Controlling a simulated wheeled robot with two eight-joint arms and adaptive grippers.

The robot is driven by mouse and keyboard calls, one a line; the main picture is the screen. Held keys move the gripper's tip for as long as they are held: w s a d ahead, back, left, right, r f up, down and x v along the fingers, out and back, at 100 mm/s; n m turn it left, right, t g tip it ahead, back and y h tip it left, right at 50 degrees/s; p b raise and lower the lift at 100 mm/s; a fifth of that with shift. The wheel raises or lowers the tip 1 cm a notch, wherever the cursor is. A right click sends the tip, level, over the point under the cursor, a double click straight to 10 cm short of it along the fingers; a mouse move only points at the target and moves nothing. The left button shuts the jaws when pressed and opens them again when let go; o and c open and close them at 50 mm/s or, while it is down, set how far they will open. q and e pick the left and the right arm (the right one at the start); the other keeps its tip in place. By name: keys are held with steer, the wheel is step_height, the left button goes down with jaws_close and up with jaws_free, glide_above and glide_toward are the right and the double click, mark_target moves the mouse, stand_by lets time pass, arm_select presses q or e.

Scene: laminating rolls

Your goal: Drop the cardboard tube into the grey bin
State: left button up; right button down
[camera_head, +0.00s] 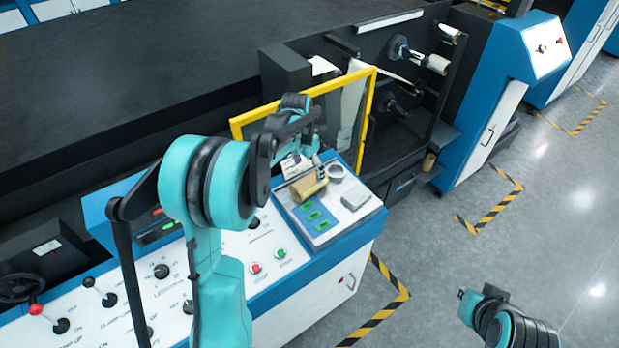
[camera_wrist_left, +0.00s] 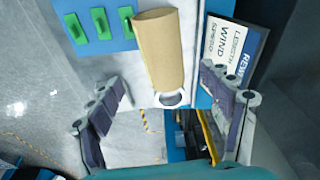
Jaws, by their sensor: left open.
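The cardboard tube (camera_head: 309,188) is tan and lies on the blue-edged console top (camera_head: 338,228). In the left wrist view the tube (camera_wrist_left: 158,45) reaches down from the top edge toward the space between the fingers. My left gripper (camera_head: 312,168) is just above the tube in the head view. In the left wrist view its fingers (camera_wrist_left: 160,92) are spread wide, with nothing clasped between them. My right gripper (camera_head: 478,300) shows at the lower right of the head view, over the floor. I cannot make out its jaws. I cannot identify a grey bin in either view.
A yellow-framed guard (camera_head: 369,110) stands close behind my left gripper. Knobs and levers cover the console at left. Open floor (camera_head: 450,260) lies to the right.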

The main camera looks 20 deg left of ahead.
mark_target(309, 179)
arm_select(q)
steer(key=shift+w+a+f, duration=0.4)
steer(key=shift+w+f, duration=0.05)
steer(key=shift+f, duration=0.15)
steer(key=f, duration=0.5)
steer(key=f+b, duration=0.1)
steer(key=f, duration=0.1)
steer(key=shift+w+d+f, duration=0.1)
steer(key=shift+d+f, duration=0.2)
steer(key=c, duration=1.4)
steer(key=shift+r, duration=0.15)
